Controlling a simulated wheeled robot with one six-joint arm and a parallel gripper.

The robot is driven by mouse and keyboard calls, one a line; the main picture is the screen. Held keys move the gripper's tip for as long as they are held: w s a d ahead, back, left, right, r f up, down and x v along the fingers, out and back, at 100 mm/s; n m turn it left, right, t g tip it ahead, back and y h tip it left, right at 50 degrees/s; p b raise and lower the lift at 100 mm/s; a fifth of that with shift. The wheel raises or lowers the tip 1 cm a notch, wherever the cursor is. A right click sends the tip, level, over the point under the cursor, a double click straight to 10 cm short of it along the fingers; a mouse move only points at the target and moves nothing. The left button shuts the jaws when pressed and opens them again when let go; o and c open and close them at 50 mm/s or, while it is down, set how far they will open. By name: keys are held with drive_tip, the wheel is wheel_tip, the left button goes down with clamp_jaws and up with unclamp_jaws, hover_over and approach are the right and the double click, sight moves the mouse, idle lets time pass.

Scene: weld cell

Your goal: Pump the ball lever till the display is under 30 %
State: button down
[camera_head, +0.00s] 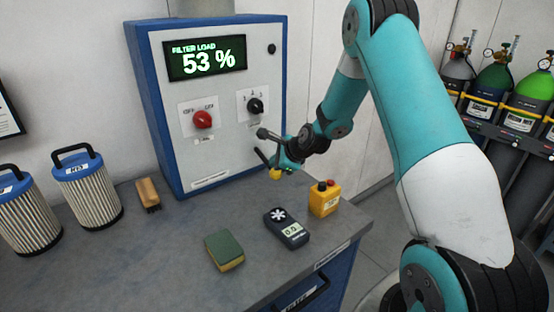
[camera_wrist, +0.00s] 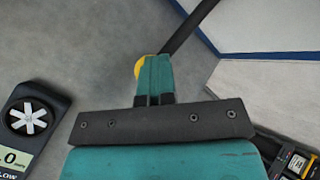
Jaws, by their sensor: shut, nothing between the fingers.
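The display (camera_head: 205,59) on the blue and grey cabinet (camera_head: 222,150) reads "FILTER LOAD 53 %". The ball lever is a dark rod with a yellow ball (camera_head: 275,174) at its lower end, by the cabinet's lower right front. My gripper (camera_head: 286,164) is at the ball end, its fingers shut with nothing between them. In the wrist view, the teal fingers (camera_wrist: 154,76) partly cover the yellow ball (camera_wrist: 139,68). The dark rod (camera_wrist: 187,27) runs up and right from behind them. I cannot tell whether the fingers touch the ball.
A red knob (camera_head: 202,119) and a black knob (camera_head: 255,105) sit on the panel. A yellow button box (camera_head: 324,201), a fan meter (camera_head: 286,229), a sponge (camera_head: 224,251), a brush (camera_head: 148,195) and two filters (camera_head: 88,190) (camera_head: 27,215) stand on the bench (camera_head: 150,265).

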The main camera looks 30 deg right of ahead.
idle(0.4)
drive_tip(key=shift+r+p, duration=2.1)
drive_tip(key=shift+r, duration=0.5)
drive_tip(key=shift+r, duration=0.15)
wheel_tip(320, 180, up, 5)
drive_tip(key=p, duration=0.4)
drive_tip(key=shift+a, duration=0.1)
